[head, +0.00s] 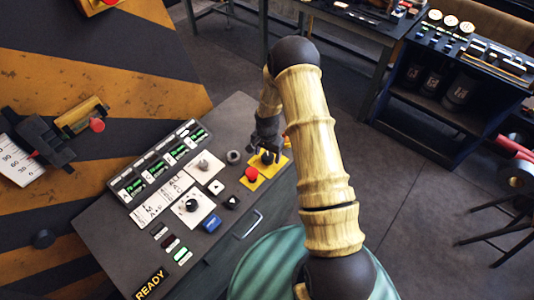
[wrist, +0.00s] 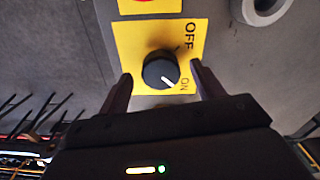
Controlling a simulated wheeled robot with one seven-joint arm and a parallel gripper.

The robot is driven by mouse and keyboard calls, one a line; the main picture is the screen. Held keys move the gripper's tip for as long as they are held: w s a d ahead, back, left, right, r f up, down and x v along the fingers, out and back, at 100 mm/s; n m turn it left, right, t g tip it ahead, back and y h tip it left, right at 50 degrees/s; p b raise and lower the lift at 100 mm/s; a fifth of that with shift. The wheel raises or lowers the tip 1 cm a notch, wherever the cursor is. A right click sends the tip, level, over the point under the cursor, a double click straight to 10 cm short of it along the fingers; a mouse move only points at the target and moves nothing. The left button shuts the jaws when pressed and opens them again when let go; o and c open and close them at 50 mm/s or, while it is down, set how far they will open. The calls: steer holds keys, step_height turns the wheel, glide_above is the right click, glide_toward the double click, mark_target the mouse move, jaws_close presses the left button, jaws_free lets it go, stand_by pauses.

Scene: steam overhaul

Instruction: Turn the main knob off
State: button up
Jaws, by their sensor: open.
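The main knob (wrist: 160,70) is a round black knob with a white pointer line, on a yellow plate (wrist: 130,45) marked OFF and ON. In the wrist view its pointer is toward the ON mark. My gripper (wrist: 160,82) is open, with one finger on each side of the knob and visible gaps between. I cannot tell how deep the fingers reach. In the head view my gripper (head: 266,152) is over the yellow plate (head: 257,181) at the panel's right side, and it hides most of the knob.
The grey control panel (head: 110,235) also carries a grey knob (head: 203,164), a black knob (head: 192,205), a blue switch (head: 211,223) and a grey ring (head: 233,157). A handle (head: 249,224) is on its front.

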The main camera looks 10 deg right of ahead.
steer(key=shift+f, duration=0.6)
steer(key=shift+a, duration=0.1)
steer(key=c, duration=1)
